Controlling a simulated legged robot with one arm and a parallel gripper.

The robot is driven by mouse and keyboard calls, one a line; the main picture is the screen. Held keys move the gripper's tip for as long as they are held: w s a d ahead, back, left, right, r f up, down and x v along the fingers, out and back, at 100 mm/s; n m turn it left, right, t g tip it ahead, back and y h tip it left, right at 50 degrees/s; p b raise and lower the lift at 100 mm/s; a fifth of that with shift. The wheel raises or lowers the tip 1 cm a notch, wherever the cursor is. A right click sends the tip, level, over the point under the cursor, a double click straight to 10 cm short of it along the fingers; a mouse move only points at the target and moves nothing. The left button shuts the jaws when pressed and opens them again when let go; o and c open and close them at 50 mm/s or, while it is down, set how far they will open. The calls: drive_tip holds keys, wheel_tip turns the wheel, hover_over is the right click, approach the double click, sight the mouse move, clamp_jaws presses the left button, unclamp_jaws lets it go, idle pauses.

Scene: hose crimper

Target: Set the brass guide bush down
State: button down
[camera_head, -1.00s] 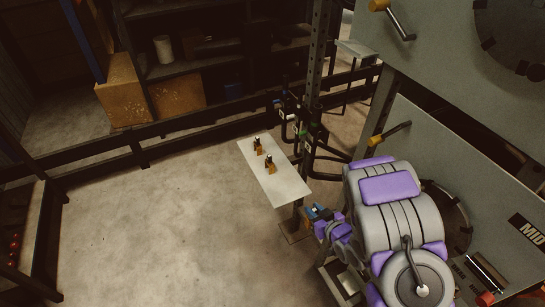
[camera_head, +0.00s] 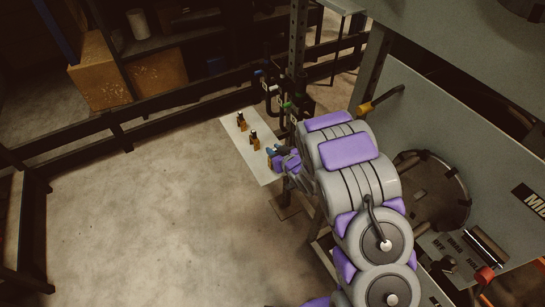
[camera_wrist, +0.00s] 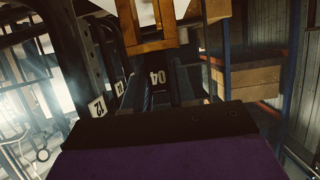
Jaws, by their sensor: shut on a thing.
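My gripper (camera_head: 272,156) is at the right edge of the pale plate (camera_head: 263,172) in the head view, shut on a small brass piece, which I take to be the brass guide bush. The bush shows only as a small golden patch beside the fingers, and my arm hides part of this area. In the wrist view, a brass-coloured forked shape (camera_wrist: 148,45) fills the top middle; I cannot tell its full form. Whether the bush touches the plate is too small to tell. Two brass pieces with dark tops, one farther (camera_head: 241,121) and one nearer (camera_head: 254,140), stand on the plate.
A dark post (camera_head: 299,40) with hoses and fittings stands right behind the plate. A large grey machine (camera_head: 440,120) fills the right side. A dark low rail (camera_head: 120,138) crosses behind. The concrete floor (camera_head: 150,220) left of the plate is clear.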

drive_tip(key=f, duration=0.1)
drive_tip(key=a+f+b, duration=0.1)
drive_tip(key=w+a+f, duration=0.1)
drive_tip(key=f, duration=0.1)
drive_tip(key=shift+d+r, duration=0.2)
drive_tip(key=shift+d, duration=0.2)
drive_tip(key=shift+f, duration=0.1)
drive_tip(key=c, duration=1.3)
unclamp_jaws()
drive_tip(key=shift+a, duration=0.25)
drive_tip(key=o, duration=0.4)
drive_tip(key=shift+a, duration=0.25)
drive_tip(key=shift+d, duration=0.35)
drive_tip(key=shift+s+d+r, duration=0.2)
drive_tip(key=shift+s+r, duration=0.05)
drive_tip(key=shift+s, duration=0.05)
drive_tip(key=p+v, duration=0.2)
drive_tip(key=v, duration=0.9)
drive_tip(key=shift+s, duration=0.15)
